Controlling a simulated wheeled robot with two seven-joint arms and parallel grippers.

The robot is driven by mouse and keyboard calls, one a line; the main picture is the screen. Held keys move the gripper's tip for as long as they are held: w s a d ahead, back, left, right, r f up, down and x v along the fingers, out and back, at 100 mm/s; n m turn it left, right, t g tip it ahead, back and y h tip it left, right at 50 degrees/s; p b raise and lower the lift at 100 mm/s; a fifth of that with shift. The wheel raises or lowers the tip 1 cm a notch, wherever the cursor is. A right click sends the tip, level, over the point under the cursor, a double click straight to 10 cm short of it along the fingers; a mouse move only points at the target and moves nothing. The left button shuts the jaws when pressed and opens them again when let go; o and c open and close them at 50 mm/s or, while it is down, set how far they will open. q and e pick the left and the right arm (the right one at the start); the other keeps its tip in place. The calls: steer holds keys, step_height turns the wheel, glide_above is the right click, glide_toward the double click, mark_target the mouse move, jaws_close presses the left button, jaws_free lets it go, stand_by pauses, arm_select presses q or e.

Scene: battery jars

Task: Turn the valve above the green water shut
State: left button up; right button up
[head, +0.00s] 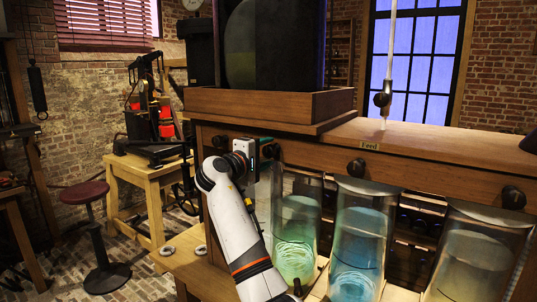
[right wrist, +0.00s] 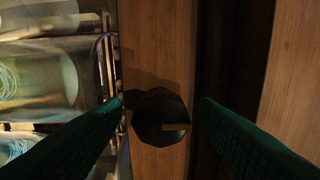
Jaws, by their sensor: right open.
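The green-water jar (head: 297,240) stands under the wooden beam in the head view, left of the other jars. A dark round valve knob (right wrist: 160,117) sits on the wooden beam face in the right wrist view, with a small pale mark on it. It also shows in the head view (head: 271,151), partly behind my gripper. My right gripper (right wrist: 161,103) is open, with one green finger on each side of the knob. Gaps show between fingers and knob; contact is not visible. My left gripper is out of view.
A blue-water jar (head: 358,245) and a pale yellowish jar (head: 472,265) stand to the right. Further knobs sit above them (head: 357,168), (head: 512,197). A "Feed" label (head: 370,146) is on the beam. A red stool (head: 85,193) stands at left.

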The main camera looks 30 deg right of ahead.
steer(key=b+v, duration=0.2)
steer(key=v, duration=0.8)
steer(key=shift+a, duration=0.2)
steer(key=shift+s+f, duration=0.1)
